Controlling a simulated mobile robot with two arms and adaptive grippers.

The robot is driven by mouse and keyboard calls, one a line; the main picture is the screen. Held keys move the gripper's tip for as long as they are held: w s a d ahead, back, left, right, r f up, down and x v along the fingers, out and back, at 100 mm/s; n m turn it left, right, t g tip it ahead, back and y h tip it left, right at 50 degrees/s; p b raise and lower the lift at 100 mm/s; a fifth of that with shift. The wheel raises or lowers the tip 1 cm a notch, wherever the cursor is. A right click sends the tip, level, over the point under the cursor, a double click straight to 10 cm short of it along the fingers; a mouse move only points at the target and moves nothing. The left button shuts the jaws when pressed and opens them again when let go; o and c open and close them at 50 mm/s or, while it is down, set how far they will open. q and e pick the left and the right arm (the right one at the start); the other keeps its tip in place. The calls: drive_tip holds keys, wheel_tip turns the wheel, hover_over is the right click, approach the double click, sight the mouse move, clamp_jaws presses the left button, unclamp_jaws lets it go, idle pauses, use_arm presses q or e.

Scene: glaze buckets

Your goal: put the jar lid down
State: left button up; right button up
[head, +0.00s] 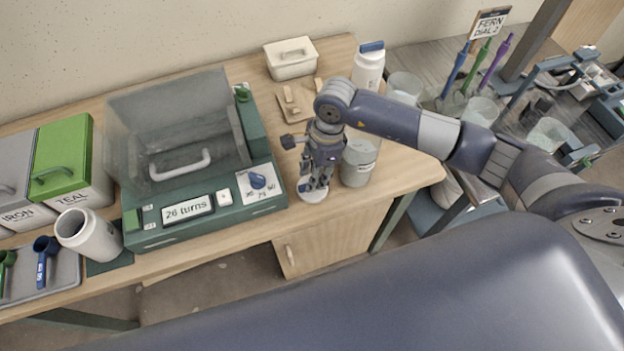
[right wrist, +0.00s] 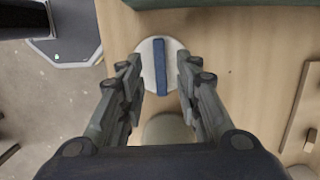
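The jar lid is a white disc with a blue bar handle. In the right wrist view the lid (right wrist: 145,54) lies between my right fingertips (right wrist: 161,76), with gaps on both sides of its bar. In the head view the lid (head: 313,194) appears to lie flat on the wooden table near its front edge, right of the green machine. My right gripper (head: 311,180) is open just above it and partly hides it. An open-mouthed white jar (head: 92,238) stands left of the machine. My left gripper is not in view.
The green machine (head: 205,205), reading "26 turns", stands close left of the lid. A translucent bucket (head: 358,165) is close right. A lidded white jar (head: 368,70) and a white box (head: 291,62) stand behind. Wooden pieces (head: 296,102) lie between.

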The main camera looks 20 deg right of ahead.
wheel_tip(320, 180, up, 9)
drive_tip(key=d+b, duration=0.1)
drive_tip(key=b, duration=0.1)
drive_tip(key=shift+d, duration=0.25)
idle(0.3)
